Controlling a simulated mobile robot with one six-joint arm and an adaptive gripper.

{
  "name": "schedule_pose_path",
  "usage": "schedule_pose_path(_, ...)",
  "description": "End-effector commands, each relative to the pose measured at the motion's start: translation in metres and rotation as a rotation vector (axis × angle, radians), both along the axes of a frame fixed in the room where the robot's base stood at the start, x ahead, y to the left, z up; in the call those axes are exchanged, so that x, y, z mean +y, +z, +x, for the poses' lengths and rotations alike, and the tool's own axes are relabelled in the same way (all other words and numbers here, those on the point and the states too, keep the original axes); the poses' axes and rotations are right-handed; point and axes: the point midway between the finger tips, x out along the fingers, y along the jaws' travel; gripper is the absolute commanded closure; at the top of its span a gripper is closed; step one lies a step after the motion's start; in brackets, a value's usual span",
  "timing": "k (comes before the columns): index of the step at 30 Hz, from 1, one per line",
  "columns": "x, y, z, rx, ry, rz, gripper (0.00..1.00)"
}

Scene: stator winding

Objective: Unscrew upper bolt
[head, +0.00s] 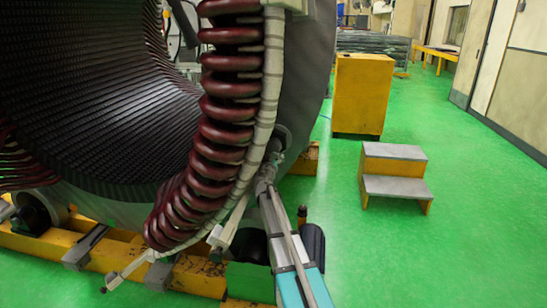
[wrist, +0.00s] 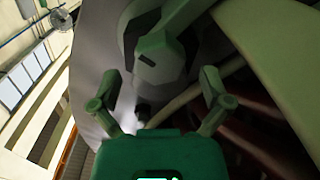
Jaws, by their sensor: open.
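In the wrist view my gripper (wrist: 158,92) is open, with its two fingers spread and nothing between them. Beyond the fingers is a pale, faceted, bolt-like part (wrist: 158,62) on the grey face of the stator (wrist: 90,55). It lies roughly between the fingers' directions and appears apart from them. I cannot tell for sure that it is the upper bolt. In the head view the stator (head: 318,60) fills the left. My arm reaches up from the bottom to the lower right rim, near a dark round fitting (head: 283,136). The fingertips are hard to make out there.
Dark red coils (head: 225,112) and a pale wrapped bundle (head: 268,90) run close beside my arm. A yellow base (head: 130,255) carries the stator. A yellow cabinet (head: 362,95) and a step stool (head: 395,175) stand on the right. Green floor (head: 460,240) is clear at lower right.

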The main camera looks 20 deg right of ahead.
Motion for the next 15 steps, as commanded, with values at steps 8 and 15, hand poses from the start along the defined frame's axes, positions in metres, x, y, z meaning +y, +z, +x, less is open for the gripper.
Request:
schedule_pose_path(8,-0.012,0.000,0.018,0.000,0.000,0.000,0.02)
schedule_pose_path(15,-0.013,0.000,0.019,0.000,0.000,0.000,0.02)
